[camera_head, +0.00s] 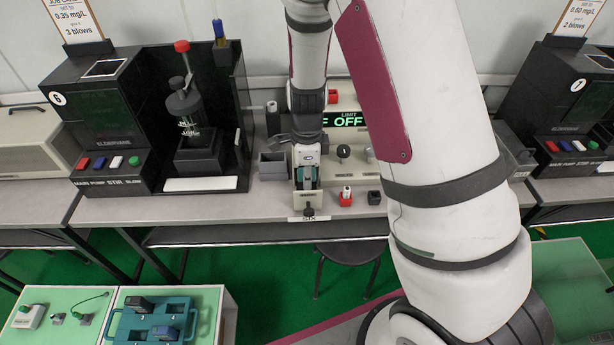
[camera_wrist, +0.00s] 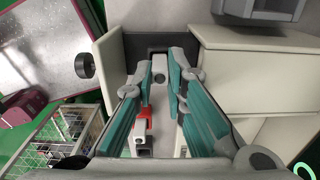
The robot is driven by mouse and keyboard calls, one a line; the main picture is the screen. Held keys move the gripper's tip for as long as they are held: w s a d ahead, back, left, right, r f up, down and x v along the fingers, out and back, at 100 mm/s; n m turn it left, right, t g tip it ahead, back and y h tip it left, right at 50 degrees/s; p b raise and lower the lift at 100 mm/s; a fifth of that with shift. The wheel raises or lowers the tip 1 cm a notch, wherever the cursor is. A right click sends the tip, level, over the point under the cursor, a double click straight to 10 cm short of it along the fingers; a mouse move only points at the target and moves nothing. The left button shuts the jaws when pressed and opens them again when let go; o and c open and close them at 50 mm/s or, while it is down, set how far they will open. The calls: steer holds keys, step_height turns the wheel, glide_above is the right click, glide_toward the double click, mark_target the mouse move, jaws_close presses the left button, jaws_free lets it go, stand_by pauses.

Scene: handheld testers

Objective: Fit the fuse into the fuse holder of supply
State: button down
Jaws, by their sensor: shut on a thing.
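The supply (camera_head: 328,160) is a cream unit on the bench with a lit green "OFF" display and a plate reading "SIX" at its front edge. My gripper (camera_head: 308,183) points down over the left front part of the supply, above a black knob (camera_head: 309,211). In the wrist view the teal fingers (camera_wrist: 160,76) are closed around a small pale grey piece, apparently the fuse (camera_wrist: 160,71). It lies in front of a dark recess (camera_wrist: 156,46) between cream walls, which may be the fuse holder. Whether the fuse touches or sits inside it, I cannot tell.
A red terminal block (camera_head: 346,198) and a black one (camera_head: 374,198) stand just right of my gripper. A grey open bin (camera_head: 271,166) is close on its left. A black tester (camera_head: 98,130) stands further left.

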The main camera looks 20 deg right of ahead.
steer(key=c, duration=1.9)
jaws_free()
steer(key=shift+f, duration=0.1)
steer(key=s+r+n+y+p, duration=0.1)
steer(key=s+r+n, duration=0.1)
steer(key=r, duration=0.8)
steer(key=s+r+n+p, duration=0.1)
steer(key=s+r+n, duration=0.15)
steer(key=r, duration=0.75)
steer(key=s+r+n+t, duration=0.1)
steer(key=s+r+n, duration=0.2)
steer(key=s+n, duration=0.2)
steer(key=s+r+n+t, duration=0.1)
steer(key=s+r+n, duration=0.2)
steer(key=s+n, duration=0.3)
steer(key=s+r+n+t+h, duration=0.1)
steer(key=s+r+n, duration=0.3)
steer(key=s, duration=0.5)
steer(key=shift+s+d+n+t, duration=0.15)
steer(key=shift+s+n+t, duration=0.2)
steer(key=shift+n, duration=0.7)
